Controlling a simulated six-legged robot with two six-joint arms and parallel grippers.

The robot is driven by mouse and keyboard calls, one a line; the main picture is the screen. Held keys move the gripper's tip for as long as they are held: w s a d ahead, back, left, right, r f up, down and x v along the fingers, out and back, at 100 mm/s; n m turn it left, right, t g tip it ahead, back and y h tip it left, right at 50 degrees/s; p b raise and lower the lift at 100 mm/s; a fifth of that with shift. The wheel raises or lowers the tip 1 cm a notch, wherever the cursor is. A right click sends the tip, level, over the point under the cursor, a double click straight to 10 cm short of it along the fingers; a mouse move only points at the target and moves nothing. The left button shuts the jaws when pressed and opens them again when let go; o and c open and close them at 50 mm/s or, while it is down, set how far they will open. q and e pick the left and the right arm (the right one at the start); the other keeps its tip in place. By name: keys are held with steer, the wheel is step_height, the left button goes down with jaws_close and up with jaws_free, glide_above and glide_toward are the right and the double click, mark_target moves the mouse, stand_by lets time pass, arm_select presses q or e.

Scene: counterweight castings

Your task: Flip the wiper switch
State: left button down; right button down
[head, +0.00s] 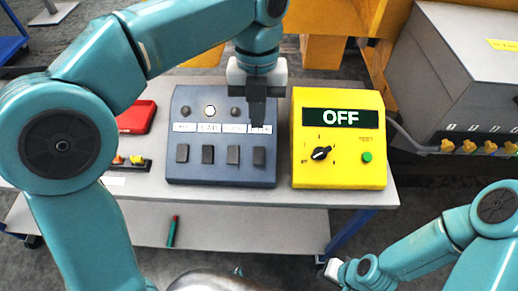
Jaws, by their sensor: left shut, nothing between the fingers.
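A blue-grey switch panel (220,176) stands on the table in the middle of the head view. It has a row of dark rocker switches, each with a white label above it. The label words are too small to read, so I cannot tell which is the wiper switch. My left gripper (257,124) is shut and empty, pointing down over the rightmost switch (258,156), with its tips near that switch's label. It hides the lamp above. The second lamp from the left (210,110) looks pale; the two other visible lamps are dark. My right gripper (333,268) shows small at lower right.
A yellow tester box (340,172) reading OFF, with a black knob (321,153) and green button (367,156), stands right of the panel. A red case (136,118) lies left. A grey cabinet (440,75) stands back right. A green-red marker (172,232) lies on the lower shelf.

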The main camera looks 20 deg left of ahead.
arm_select(q)
steer(key=b, duration=0.1)
glide_above(259, 156)
steer(key=s+d, duration=0.1)
steer(key=s, duration=0.2)
step_height(259, 156, down, 10)
steer(key=shift+r, duration=0.15)
steer(key=f, duration=0.2)
steer(key=w+f, duration=0.1)
steer(key=shift+a+f, duration=0.1)
steer(key=shift+a, duration=0.15)
steer(key=shift+w+f, duration=0.25)
steer(key=shift+f, duration=0.2)
